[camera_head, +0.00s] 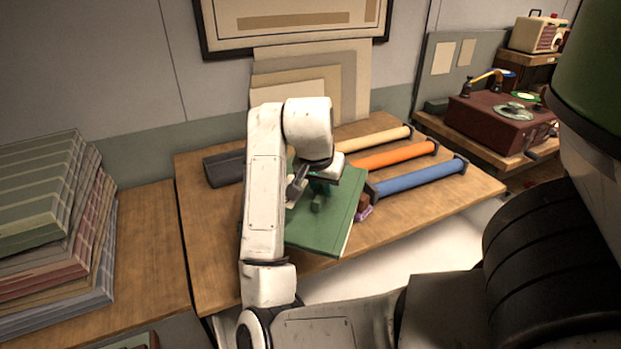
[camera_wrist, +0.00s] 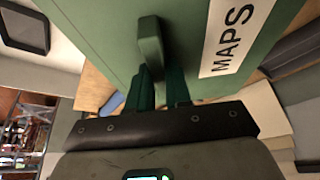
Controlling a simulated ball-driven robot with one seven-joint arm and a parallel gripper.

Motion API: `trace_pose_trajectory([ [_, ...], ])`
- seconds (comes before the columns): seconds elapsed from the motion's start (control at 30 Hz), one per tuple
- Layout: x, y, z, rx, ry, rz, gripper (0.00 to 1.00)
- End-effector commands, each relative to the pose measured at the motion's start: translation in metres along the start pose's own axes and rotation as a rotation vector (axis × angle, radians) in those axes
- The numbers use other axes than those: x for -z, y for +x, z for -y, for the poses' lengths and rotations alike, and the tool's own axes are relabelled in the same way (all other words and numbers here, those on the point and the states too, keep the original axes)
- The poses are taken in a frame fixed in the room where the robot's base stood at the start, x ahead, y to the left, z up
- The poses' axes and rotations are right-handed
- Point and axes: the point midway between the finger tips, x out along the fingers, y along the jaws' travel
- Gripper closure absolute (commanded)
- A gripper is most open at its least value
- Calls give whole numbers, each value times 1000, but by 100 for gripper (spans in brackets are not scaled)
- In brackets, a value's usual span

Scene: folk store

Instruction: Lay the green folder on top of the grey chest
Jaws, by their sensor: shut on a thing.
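The green folder (camera_head: 328,229) is over the wooden table in the head view, near its front edge. My gripper (camera_head: 317,186) is shut on it. In the wrist view the green folder (camera_wrist: 100,30) fills the upper part, with a white label reading MAPS and a raised green grip piece. My gripper's fingers (camera_wrist: 163,88) are at that piece. I cannot tell whether the folder touches the table. I cannot make out a grey chest in either view.
The wooden table (camera_head: 455,200) bears blue (camera_head: 420,177), orange (camera_head: 393,154) and cream (camera_head: 374,140) rolls, and a dark tray (camera_head: 224,167). A record player (camera_head: 500,118) is at the right. Boards lean on the back wall.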

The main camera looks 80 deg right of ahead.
Motion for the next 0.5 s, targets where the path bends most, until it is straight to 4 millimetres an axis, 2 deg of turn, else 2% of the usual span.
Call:
trace_pose_trajectory([
  [0.2,6,27,36,-7,-1,0,100],
  [0.37,12,40,70,-4,-3,3,100],
  [0.5,11,65,92,-5,-4,3,100],
])
